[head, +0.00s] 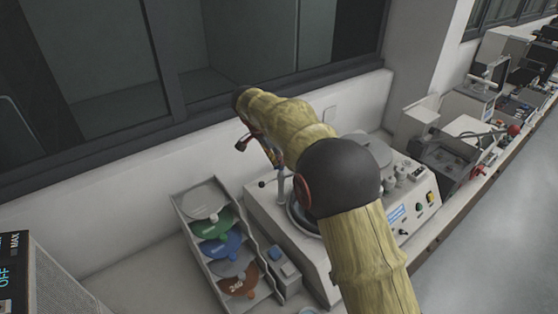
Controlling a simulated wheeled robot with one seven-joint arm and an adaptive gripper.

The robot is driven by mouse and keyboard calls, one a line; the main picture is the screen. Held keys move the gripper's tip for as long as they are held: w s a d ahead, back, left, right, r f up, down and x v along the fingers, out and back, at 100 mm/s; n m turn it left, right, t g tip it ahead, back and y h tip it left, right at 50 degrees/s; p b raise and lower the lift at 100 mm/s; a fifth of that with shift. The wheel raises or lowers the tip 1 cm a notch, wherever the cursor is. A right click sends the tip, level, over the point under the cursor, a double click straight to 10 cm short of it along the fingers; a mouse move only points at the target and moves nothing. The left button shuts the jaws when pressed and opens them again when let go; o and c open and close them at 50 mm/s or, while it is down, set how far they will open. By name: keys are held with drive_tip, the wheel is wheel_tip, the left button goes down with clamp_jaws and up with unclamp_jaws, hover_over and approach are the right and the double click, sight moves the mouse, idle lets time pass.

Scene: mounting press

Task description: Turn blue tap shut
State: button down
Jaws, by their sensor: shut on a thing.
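My yellow-sleeved arm reaches from the lower right over the white press (317,258) to its back left. My gripper (258,143) is mostly hidden behind the far end of the arm. Only dark and red parts show there, low by the wall side. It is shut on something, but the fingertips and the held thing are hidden. I cannot make out the blue tap. A small black-knobbed lever (263,184) stands at the press's left edge, beside an upright grey post (281,183).
The wall and window frame rise close behind. Several machines line the bench at right. A display unit (16,272) sits at lower left.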

idle(0.5)
drive_tip(key=c, duration=1.9)
unclamp_jaws()
drive_tip(key=shift+a+r, duration=0.1)
drive_tip(key=v, duration=1.1)
drive_tip(key=shift+a+r, duration=0.1)
drive_tip(key=shift+r, duration=0.25)
